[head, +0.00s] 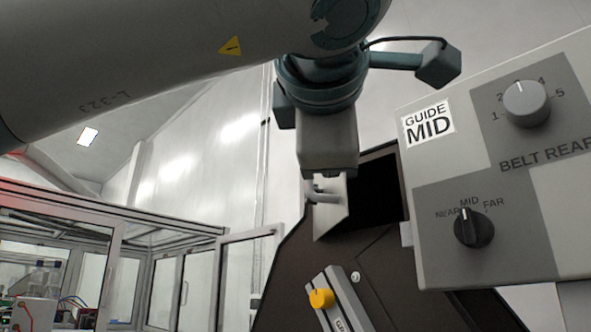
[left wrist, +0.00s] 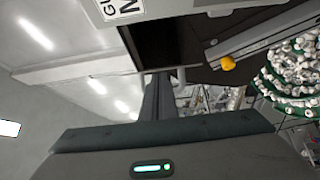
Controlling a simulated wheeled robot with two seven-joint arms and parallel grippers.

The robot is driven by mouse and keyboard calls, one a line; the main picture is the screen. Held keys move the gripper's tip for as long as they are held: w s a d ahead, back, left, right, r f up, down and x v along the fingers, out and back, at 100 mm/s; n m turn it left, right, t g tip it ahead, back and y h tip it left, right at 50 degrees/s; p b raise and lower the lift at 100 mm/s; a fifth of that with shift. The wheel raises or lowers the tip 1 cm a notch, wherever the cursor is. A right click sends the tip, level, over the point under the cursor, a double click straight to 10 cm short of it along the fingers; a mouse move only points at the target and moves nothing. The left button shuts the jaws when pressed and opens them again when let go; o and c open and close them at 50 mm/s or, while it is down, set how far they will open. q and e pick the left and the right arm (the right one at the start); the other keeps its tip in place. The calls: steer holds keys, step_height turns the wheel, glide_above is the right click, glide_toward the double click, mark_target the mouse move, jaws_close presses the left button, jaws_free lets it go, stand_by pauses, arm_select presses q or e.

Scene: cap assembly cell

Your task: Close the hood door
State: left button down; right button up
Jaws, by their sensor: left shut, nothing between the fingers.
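A dark brown housing (head: 388,262) with a black rectangular opening (head: 376,192) stands at the centre right of the head view. My left gripper (head: 322,184) points down right at the handle. Its fingers are shut with nothing between them; whether they touch the plate is unclear. In the left wrist view the dark finger (left wrist: 157,98) lies just below the black opening (left wrist: 165,45). My right gripper is not in view.
A grey control panel (head: 520,225) with two knobs stands close on the right. A rail with a yellow knob (head: 320,298) lies below the opening. A bowl of white caps (left wrist: 290,75) shows in the left wrist view. A glazed enclosure (head: 110,225) stands at the left.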

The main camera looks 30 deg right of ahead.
arm_select(q)
steer(key=shift+s+d, duration=0.3)
steer(key=shift+d, duration=0.65)
steer(key=shift+s+d, duration=0.3)
steer(key=shift+d, duration=0.6)
steer(key=shift+s+d, duration=0.3)
steer(key=shift+d, duration=0.65)
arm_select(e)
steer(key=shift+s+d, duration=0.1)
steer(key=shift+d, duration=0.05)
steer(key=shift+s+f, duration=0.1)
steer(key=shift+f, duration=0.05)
